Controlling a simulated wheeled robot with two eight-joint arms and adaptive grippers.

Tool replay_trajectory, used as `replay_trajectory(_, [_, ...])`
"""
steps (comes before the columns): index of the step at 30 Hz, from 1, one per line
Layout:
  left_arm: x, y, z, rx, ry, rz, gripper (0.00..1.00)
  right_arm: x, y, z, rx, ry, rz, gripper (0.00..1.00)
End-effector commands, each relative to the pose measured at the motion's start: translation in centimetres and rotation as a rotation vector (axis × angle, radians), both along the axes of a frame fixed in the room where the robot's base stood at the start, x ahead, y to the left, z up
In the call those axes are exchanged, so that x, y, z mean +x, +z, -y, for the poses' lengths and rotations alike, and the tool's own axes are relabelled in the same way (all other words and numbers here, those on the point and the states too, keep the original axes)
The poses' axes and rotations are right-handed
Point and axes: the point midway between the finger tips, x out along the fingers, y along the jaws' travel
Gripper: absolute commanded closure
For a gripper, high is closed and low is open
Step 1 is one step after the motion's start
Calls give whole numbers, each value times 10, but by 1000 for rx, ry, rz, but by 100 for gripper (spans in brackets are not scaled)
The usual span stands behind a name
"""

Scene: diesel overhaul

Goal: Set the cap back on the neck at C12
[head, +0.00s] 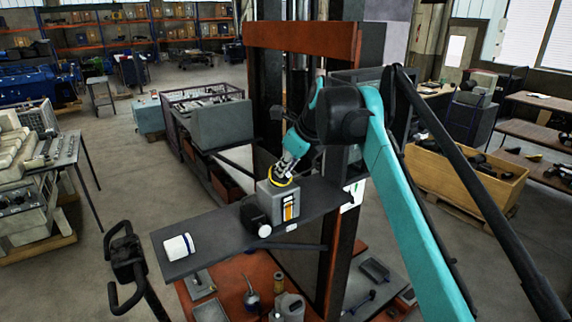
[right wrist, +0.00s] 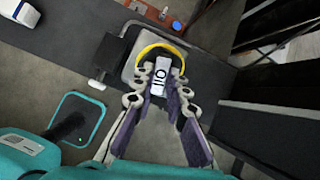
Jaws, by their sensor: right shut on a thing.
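The cap shows a yellow rim (head: 281,181) in the head view, at the top of a grey box-shaped unit (head: 283,204). In the right wrist view its white "OIL" face (right wrist: 158,78) lies between my right fingers, with the yellow rim arched behind. My right gripper (head: 288,170) is shut on the cap, coming down from above; it also fills the middle of the right wrist view (right wrist: 160,92). The neck is hidden beneath cap and gripper. I cannot tell whether the cap touches it, and no C12 mark is readable. My left gripper is not in view.
The unit stands on a dark shelf (head: 215,243). A red post frame (head: 300,38) rises behind. Cans and tools stand on the red base below.

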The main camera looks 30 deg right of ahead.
Motion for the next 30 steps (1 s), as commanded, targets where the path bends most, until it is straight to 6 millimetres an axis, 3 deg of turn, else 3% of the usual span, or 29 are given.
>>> replay_trajectory(10, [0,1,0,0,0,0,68,0,0,0,30,-43,-2,100])
replay_trajectory(18, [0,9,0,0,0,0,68,0,0,0,183,-263,-15,100])
replay_trajectory(27, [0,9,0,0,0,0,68,0,-1,0,199,-285,-16,100])
replay_trajectory(30, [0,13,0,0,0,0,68,0,0,0,254,-364,-20,100])
